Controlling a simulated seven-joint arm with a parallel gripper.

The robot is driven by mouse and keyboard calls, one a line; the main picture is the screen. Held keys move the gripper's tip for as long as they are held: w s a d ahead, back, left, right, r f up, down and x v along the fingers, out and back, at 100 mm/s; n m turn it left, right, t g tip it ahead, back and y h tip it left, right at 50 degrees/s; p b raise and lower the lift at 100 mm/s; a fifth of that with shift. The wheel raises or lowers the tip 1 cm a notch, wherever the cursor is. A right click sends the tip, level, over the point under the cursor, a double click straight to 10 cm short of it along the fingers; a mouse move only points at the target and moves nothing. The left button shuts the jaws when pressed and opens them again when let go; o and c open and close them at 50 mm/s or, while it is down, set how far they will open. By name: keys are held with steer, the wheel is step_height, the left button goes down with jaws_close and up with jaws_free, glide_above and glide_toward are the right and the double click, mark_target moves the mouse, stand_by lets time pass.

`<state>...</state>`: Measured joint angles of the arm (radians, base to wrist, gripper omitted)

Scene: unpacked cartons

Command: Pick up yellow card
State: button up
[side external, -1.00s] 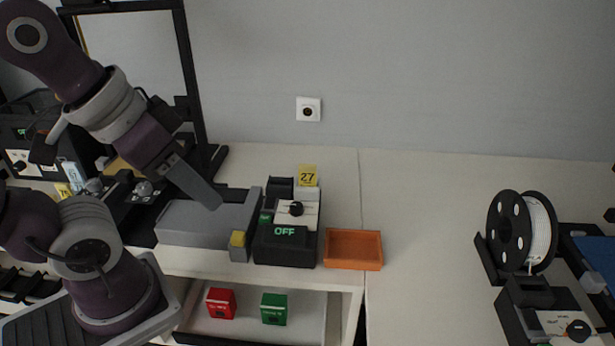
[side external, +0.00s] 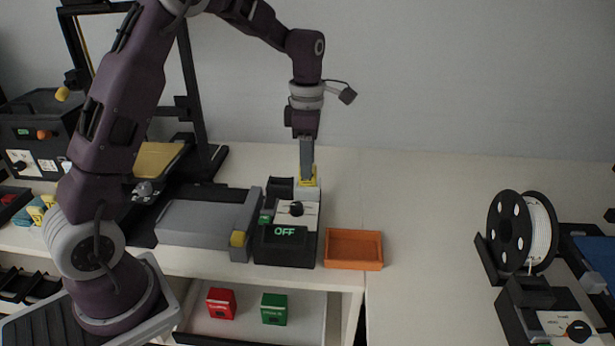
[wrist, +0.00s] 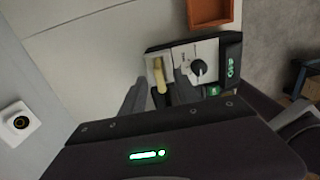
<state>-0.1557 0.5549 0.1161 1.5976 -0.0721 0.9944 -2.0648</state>
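The yellow card (side external: 314,181) stands upright at the back of the black-and-white device (side external: 288,250), which shows "OFF". My gripper (side external: 307,180) points straight down over the card and hides most of it in the side view. In the wrist view the card (wrist: 159,74) appears nearly edge-on as a narrow yellow strip. It lies between the two grey fingers of my gripper (wrist: 160,92), which are apart, with a gap beside the card. The card still rests at the device.
An orange tray (side external: 353,249) sits right of the device. A grey machine (side external: 203,222) stands close on its left. An open drawer below holds a red box (side external: 221,303) and a green box (side external: 274,308). A white spool (side external: 538,233) is far right. The table between is clear.

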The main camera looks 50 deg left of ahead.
step_height(320, 180, down, 2)
steer(key=shift+f, duration=0.1)
jaws_close()
step_height(320, 180, up, 10)
steer(key=shift+r, duration=0.1)
stand_by(0.5)
